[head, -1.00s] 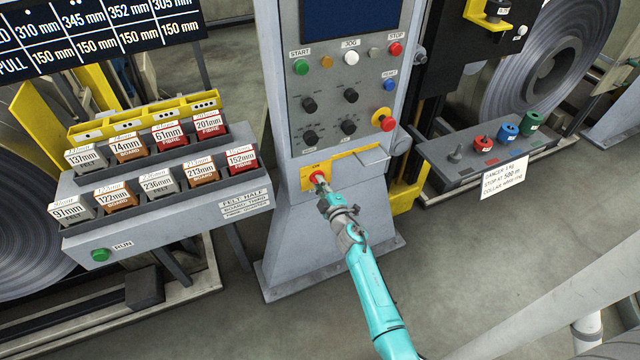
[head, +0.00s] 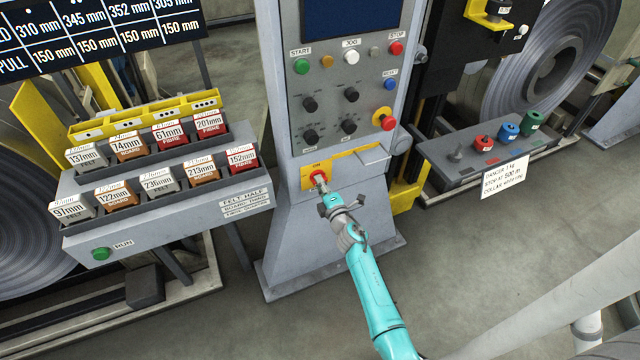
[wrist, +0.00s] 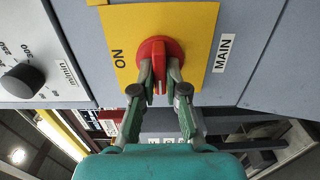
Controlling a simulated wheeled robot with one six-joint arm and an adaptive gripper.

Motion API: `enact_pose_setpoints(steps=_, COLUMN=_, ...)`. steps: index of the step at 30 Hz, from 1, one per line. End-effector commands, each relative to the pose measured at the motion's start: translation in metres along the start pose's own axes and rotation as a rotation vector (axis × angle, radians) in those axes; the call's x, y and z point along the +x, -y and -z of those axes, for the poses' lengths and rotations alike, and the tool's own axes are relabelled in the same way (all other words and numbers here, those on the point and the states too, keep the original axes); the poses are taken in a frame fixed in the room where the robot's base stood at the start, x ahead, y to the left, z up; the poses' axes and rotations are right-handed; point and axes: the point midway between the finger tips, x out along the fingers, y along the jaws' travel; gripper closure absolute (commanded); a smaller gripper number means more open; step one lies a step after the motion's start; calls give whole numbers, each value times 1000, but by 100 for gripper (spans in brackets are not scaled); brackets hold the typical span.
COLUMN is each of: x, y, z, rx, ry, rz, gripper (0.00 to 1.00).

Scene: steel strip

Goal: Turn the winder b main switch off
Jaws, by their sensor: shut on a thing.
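The main switch is a red rotary knob (wrist: 160,47) on a yellow plate (wrist: 202,25), marked ON at one side and MAIN beside the plate at the opposite side. In the wrist view the knob's handle lies across the line from ON to MAIN. My gripper (wrist: 159,78) is shut on this handle, one fingertip on each side. In the head view the red knob (head: 319,175) sits low on the grey console, with my gripper (head: 323,187) reaching it from below right. The OFF marking cannot be seen.
Above the switch are several buttons and black knobs, and a red emergency button (head: 384,118) on yellow. A tray of labelled blocks (head: 165,215) stands left.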

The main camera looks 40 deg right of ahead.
Motion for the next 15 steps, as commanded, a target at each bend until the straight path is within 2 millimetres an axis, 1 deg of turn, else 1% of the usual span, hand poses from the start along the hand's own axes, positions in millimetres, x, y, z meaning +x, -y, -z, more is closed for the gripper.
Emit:
enact_pose_setpoints(steps=10, x=0, y=1, z=1, rx=-4, ry=-1, rz=2, gripper=100)
enact_pose_setpoints(steps=11, x=0, y=1, z=1, rx=-4, ry=-1, rz=2, gripper=80)
enact_pose_setpoints(steps=12, x=0, y=1, z=1, rx=-4, ry=-1, rz=2, gripper=70)
enact_pose_setpoints(steps=13, x=0, y=1, z=1, rx=-4, ry=-1, rz=2, gripper=63)
enact_pose_setpoints(steps=15, x=0, y=1, z=0, rx=-3, ry=-1, rz=1, gripper=62)
